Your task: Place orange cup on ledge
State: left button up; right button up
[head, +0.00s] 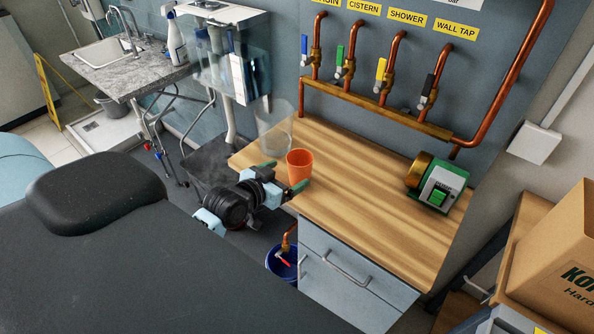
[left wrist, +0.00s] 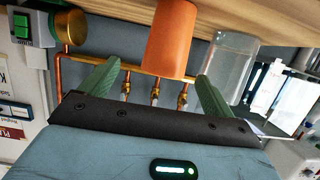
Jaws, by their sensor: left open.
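The orange cup (head: 299,165) stands upright near the left end of the wooden worktop (head: 370,205). My left gripper (head: 282,176) is open at the worktop's left front edge, its green fingers pointing at the cup. In the left wrist view, the picture is turned over and the orange cup (left wrist: 168,40) shows between the two spread fingers (left wrist: 155,78), with space on both sides. I cannot tell how deep it sits between them. A clear container (head: 275,130) stands just behind the cup. I cannot tell which surface is the ledge. My right gripper is not in view.
Copper pipes with coloured valve handles (head: 381,78) run along the wall behind the worktop. A green and brass device (head: 436,183) stands at its right end. A cardboard box (head: 555,260) is at the far right. The middle of the worktop is clear.

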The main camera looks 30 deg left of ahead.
aim_at(307, 152)
pick_arm(q)
jog(key=shift+w+r, duration=0.15)
jog(key=shift+r, duration=0.15)
jog(key=shift+x, duration=1.35)
jog(key=shift+a+f+x, duration=0.15)
jog(key=shift+x, duration=0.7)
jog(key=shift+a+f+x, duration=0.1)
jog(key=shift+a+x, duration=0.1)
jog(key=shift+x, duration=0.65)
jog(key=shift+a+f+x, duration=0.15)
jog(key=shift+x, duration=0.7)
jog(key=c, duration=1.2)
jog(key=shift+r, duration=0.15)
jog(key=shift+r, duration=1.35)
jog(key=f+v, duration=0.2)
jog(key=v, duration=1.4)
jog(key=shift+s+f+b, duration=0.3)
jog(key=shift+s+b, duration=0.05)
